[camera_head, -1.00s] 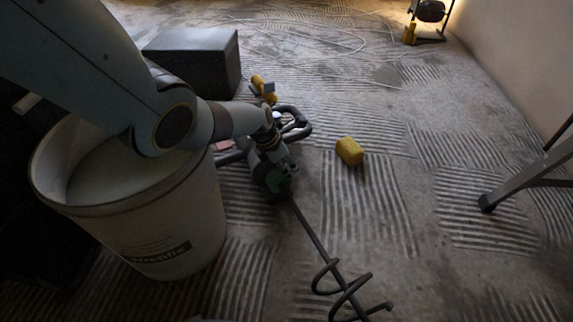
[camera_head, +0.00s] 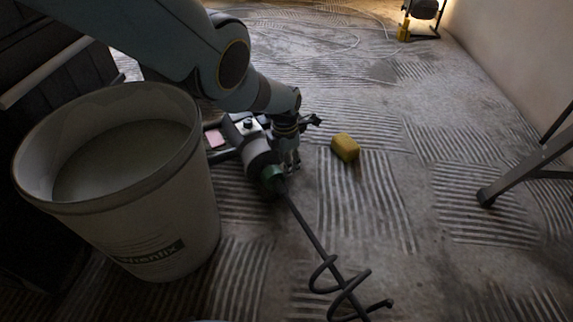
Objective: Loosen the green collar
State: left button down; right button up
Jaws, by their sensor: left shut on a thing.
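The green collar (camera_head: 271,175) sits at the front end of a grey paint mixer (camera_head: 259,155) lying on the floor, where the dark spiral paddle's shaft (camera_head: 310,230) begins. My left gripper (camera_head: 290,164) comes down from above at the right side of the mixer, right by the collar. It is shut on the collar; the fingers are small and dark, and their exact contact is hard to see. Part of the mixer's handles is hidden behind my left arm. My right gripper is not in view.
A large white bucket (camera_head: 205,215) with pale contents stands close on the left. A yellow block (camera_head: 345,148) lies just right of the gripper. A grey stand leg (camera_head: 520,173) is at the right. The ridged floor between is clear.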

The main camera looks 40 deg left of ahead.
pick_arm(q)
jog(key=shift+w+a+r, duration=0.25)
jog(key=shift+w+a, duration=0.1)
jog(key=shift+a, duration=0.15)
jog(key=c, duration=1.5)
grip_release()
jog(key=shift+o, duration=1.3)
jog(key=shift+s+d+r, duration=0.1)
jog(key=shift+s+r, duration=0.05)
jog(key=shift+r, duration=0.4)
jog(key=shift+s+d+r, duration=0.1)
jog(key=shift+r, duration=0.45)
notch_tip(320, 180, up, 10)
jog(key=shift+s+a+f, duration=0.15)
jog(key=shift+a+f, duration=0.05)
jog(key=shift+f, duration=0.05)
